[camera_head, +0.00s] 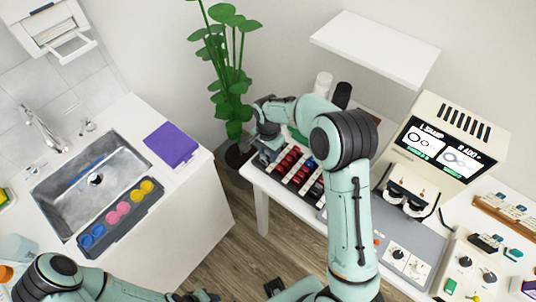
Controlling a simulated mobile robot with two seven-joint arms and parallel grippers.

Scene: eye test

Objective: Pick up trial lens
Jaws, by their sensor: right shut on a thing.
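My right gripper (262,150) is low at the case's back left corner and is shut on a trial lens. The held lens is too small and too covered by the gripper to make out, and I cannot tell whether it is clear of its slot. My left arm shows at the bottom left, but its gripper does not show.
A lens meter-like device with a screen (445,150) stands right of my right arm. A white shelf (375,48) hangs above the table. A plant (232,75) stands behind the gripper. At left are a sink (60,190), a tray of coloured cases (105,238) and a purple cloth (172,144).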

